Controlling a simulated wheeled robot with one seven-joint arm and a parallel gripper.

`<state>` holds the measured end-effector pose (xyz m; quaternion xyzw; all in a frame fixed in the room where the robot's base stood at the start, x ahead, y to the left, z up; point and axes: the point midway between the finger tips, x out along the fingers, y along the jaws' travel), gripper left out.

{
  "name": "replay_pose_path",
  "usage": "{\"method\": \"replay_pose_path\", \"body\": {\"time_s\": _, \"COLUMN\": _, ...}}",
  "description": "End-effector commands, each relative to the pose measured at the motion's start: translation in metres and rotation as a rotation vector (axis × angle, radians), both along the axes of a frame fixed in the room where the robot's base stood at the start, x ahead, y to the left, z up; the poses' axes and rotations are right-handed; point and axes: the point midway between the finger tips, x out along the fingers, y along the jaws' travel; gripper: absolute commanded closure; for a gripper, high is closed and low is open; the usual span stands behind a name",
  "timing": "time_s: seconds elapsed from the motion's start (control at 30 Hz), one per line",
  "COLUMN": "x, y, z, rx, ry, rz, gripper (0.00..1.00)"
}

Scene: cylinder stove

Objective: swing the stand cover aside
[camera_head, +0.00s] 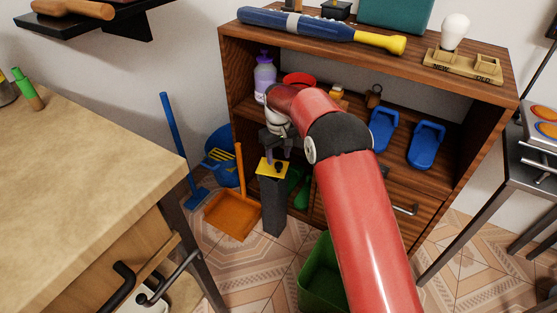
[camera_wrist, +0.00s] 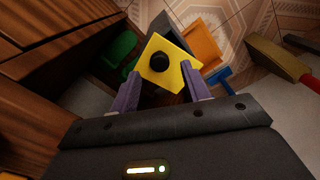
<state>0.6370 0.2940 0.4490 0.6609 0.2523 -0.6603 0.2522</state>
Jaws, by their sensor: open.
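The stand cover is a flat yellow plate (camera_head: 266,168) on top of a dark grey upright stand (camera_head: 274,208). A round black knob (camera_wrist: 160,62) stands on the plate, which also shows in the wrist view (camera_wrist: 158,79). My gripper (camera_head: 274,151) is right above the cover, pointing down. In the wrist view its two purple fingers (camera_wrist: 161,80) are spread apart at either side of the plate's near part, with nothing held between them. Whether the fingertips touch the plate I cannot tell.
An orange dustpan (camera_head: 232,215) stands left of the stand, with a blue bucket (camera_head: 222,150) behind. A wooden shelf unit (camera_head: 508,95) is behind and right. A green bin (camera_head: 318,280) stands in front. A workbench (camera_head: 80,160) is at left.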

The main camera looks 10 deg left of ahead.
Motion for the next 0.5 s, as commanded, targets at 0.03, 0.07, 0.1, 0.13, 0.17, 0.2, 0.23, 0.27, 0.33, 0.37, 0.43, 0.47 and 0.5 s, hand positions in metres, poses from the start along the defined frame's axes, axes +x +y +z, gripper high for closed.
{"method": "replay_pose_path", "body": {"time_s": 0.03, "x": 0.001, "y": 0.000, "z": 0.011, "rx": 0.001, "ry": -0.003, "rz": 0.000, "gripper": 0.53}}
{"method": "replay_pose_path", "body": {"time_s": 0.07, "x": 0.001, "y": 0.000, "z": 0.016, "rx": 0.001, "ry": -0.003, "rz": 0.000, "gripper": 0.53}}
{"method": "replay_pose_path", "body": {"time_s": 0.1, "x": 0.000, "y": 0.000, "z": 0.023, "rx": 0.001, "ry": -0.002, "rz": 0.000, "gripper": 0.53}}
{"method": "replay_pose_path", "body": {"time_s": 0.13, "x": 0.000, "y": 0.000, "z": 0.027, "rx": 0.001, "ry": -0.001, "rz": 0.000, "gripper": 0.53}}
{"method": "replay_pose_path", "body": {"time_s": 0.17, "x": 0.000, "y": 0.000, "z": 0.031, "rx": 0.000, "ry": -0.001, "rz": 0.000, "gripper": 0.53}}
{"method": "replay_pose_path", "body": {"time_s": 0.2, "x": 0.001, "y": 0.000, "z": 0.036, "rx": 0.001, "ry": -0.002, "rz": 0.000, "gripper": 0.53}}
{"method": "replay_pose_path", "body": {"time_s": 0.23, "x": 0.000, "y": 0.000, "z": 0.038, "rx": 0.000, "ry": -0.001, "rz": 0.000, "gripper": 0.53}}
{"method": "replay_pose_path", "body": {"time_s": 0.27, "x": 0.000, "y": 0.000, "z": 0.041, "rx": -0.001, "ry": -0.001, "rz": 0.000, "gripper": 0.53}}
{"method": "replay_pose_path", "body": {"time_s": 0.33, "x": 0.000, "y": 0.000, "z": 0.045, "rx": -0.001, "ry": -0.001, "rz": 0.000, "gripper": 0.53}}
{"method": "replay_pose_path", "body": {"time_s": 0.37, "x": 0.000, "y": 0.000, "z": 0.045, "rx": 0.000, "ry": 0.000, "rz": 0.000, "gripper": 0.53}}
{"method": "replay_pose_path", "body": {"time_s": 0.43, "x": 0.000, "y": 0.000, "z": 0.046, "rx": -0.001, "ry": 0.001, "rz": 0.000, "gripper": 0.53}}
{"method": "replay_pose_path", "body": {"time_s": 0.47, "x": 0.000, "y": 0.000, "z": 0.046, "rx": -0.001, "ry": 0.001, "rz": 0.000, "gripper": 0.53}}
{"method": "replay_pose_path", "body": {"time_s": 0.5, "x": 0.000, "y": 0.000, "z": 0.046, "rx": -0.001, "ry": 0.001, "rz": 0.000, "gripper": 0.53}}
